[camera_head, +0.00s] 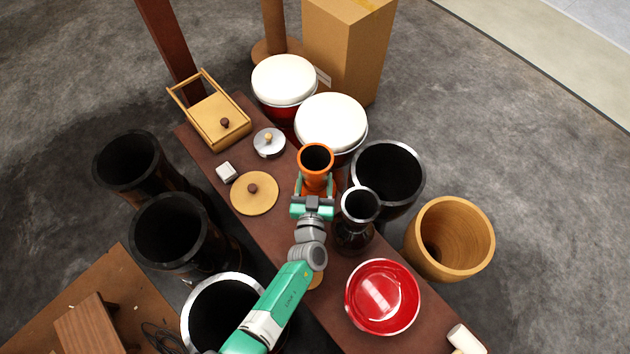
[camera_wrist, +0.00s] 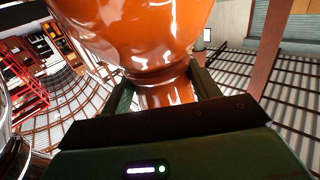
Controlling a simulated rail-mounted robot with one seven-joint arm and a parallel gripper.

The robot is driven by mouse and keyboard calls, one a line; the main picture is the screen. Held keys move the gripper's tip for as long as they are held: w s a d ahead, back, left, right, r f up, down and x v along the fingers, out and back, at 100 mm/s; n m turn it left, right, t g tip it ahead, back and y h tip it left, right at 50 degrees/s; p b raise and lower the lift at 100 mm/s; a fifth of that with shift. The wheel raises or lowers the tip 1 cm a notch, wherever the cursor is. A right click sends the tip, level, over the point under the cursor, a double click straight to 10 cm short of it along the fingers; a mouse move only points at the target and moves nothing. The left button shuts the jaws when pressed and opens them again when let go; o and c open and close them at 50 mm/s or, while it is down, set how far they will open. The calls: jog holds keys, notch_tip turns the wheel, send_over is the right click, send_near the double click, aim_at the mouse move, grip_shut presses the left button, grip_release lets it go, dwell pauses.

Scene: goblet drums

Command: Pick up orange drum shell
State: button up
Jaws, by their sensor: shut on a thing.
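The orange drum shell (camera_head: 316,160) is a small goblet shape with an open, dark top, upright over the middle of the brown table. My gripper (camera_head: 312,190) is shut on its narrow lower part. In the wrist view the glossy orange shell (camera_wrist: 140,30) fills the upper middle, and my gripper's fingers (camera_wrist: 160,92) lie on either side of its waist. Its foot is mostly hidden by my gripper, so I cannot tell in the head view whether it touches the table.
A black goblet drum shell (camera_head: 353,232) stands close to the right of my gripper. White-topped drums (camera_head: 331,122) are behind. A red bowl (camera_head: 382,297) is at the front right, a round wooden lid (camera_head: 254,194) to the left. The brown table (camera_head: 290,232) has free room left of my arm.

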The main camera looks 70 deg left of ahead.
notch_tip(320, 180, up, 18)
jog(key=p, duration=1.2)
